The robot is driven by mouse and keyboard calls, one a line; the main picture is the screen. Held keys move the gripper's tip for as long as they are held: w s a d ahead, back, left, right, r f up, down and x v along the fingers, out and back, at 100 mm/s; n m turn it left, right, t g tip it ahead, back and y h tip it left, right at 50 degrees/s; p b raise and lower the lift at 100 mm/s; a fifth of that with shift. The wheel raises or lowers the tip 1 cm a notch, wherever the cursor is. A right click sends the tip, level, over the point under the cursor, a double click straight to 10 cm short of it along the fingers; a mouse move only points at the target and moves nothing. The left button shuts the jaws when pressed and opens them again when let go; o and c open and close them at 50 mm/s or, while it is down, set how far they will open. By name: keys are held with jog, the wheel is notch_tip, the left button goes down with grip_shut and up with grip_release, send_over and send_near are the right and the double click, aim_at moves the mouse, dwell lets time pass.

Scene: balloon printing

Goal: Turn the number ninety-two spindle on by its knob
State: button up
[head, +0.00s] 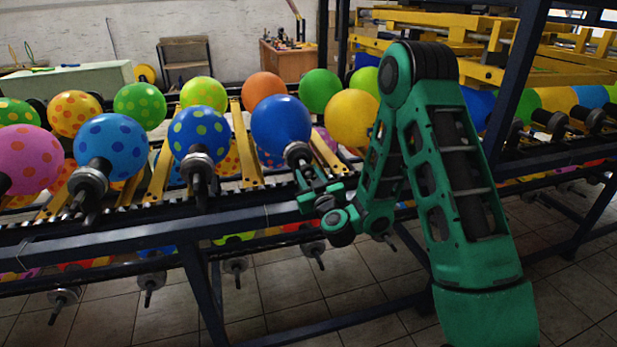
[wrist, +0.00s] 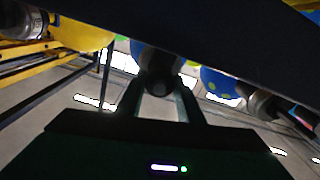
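A plain blue balloon (head: 281,122) sits on a spindle in the front row of the rack. Its grey spindle hub and knob (head: 298,153) point towards me. My gripper (head: 318,180) is right at this spindle's near end, at the rack's front rail. In the wrist view, the two fingers of my gripper (wrist: 160,98) stand apart, with the dark round spindle end (wrist: 158,84) between their tips. I cannot tell whether either finger touches it.
Neighbouring spindles carry a dotted blue balloon (head: 199,133), another dotted blue one (head: 111,148) and a yellow one (head: 352,118). The dark front rail (head: 130,236) runs below the gripper. Lower spindles (head: 234,266) hang underneath. The tiled floor in front is clear.

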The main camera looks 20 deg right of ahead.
jog(key=shift+c, duration=1)
jog(key=shift+a, duration=0.1)
jog(key=m, duration=0.3)
jog(key=shift+m, duration=0.4)
jog(key=m, duration=0.4)
jog(key=shift+s+a+f+m, duration=0.1)
jog(key=shift+a+m, duration=0.05)
jog(key=shift+m, duration=0.15)
jog(key=m, duration=0.9)
jog(key=shift+a, duration=0.1)
